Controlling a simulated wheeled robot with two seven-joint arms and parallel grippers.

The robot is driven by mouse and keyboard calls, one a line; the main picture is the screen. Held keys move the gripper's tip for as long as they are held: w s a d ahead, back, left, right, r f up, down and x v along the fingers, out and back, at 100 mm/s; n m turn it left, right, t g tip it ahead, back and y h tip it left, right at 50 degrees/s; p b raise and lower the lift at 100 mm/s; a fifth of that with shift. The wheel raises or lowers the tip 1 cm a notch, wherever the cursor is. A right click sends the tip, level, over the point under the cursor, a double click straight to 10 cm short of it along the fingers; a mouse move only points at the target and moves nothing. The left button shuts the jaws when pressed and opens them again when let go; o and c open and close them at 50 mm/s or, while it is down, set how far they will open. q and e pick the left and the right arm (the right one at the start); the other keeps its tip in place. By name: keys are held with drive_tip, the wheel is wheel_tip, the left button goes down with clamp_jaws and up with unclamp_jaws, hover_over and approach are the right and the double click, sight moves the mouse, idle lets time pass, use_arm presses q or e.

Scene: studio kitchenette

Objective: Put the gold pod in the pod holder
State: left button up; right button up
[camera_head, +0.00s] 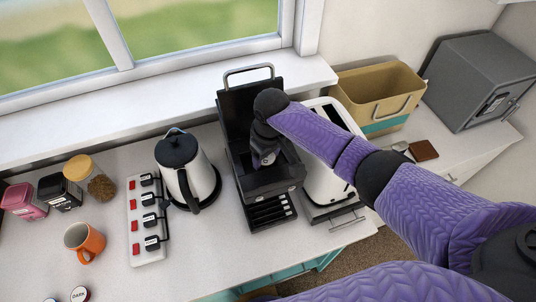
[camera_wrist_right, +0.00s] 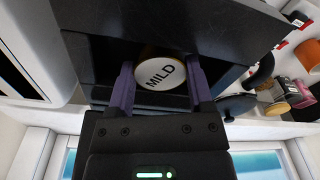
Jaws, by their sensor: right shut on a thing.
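My right gripper (camera_head: 264,158) reaches into the black coffee machine (camera_head: 236,112), whose lid stands raised at the back. In the right wrist view, its two fingers (camera_wrist_right: 160,84) are shut on a round pod (camera_wrist_right: 160,73) with a white top marked MILD and a gold-brown edge. The pod sits between the fingers over the dark machine body. The pod holder cannot be made out; my gripper and the pod cover that part. I cannot tell whether the pod touches it. My left gripper is not in view.
A white toaster (camera_head: 327,185) stands close on the machine's right, under my arm. A kettle (camera_head: 186,170) and a power strip (camera_head: 146,222) stand to its left. An orange mug (camera_head: 84,241) and a DARK pod (camera_head: 80,294) are further left. The front-middle counter is clear.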

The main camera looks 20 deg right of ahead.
sight(269, 160)
drive_tip(key=shift+f, duration=0.1)
drive_tip(key=shift+f, duration=0.15)
drive_tip(key=o, duration=1.3)
drive_tip(key=r, duration=0.4)
drive_tip(key=r+p, duration=0.1)
drive_tip(key=r, duration=0.7)
drive_tip(key=shift+s+d+r, duration=0.2)
drive_tip(key=shift+s+d, duration=0.05)
drive_tip(key=shift+s, duration=0.15)
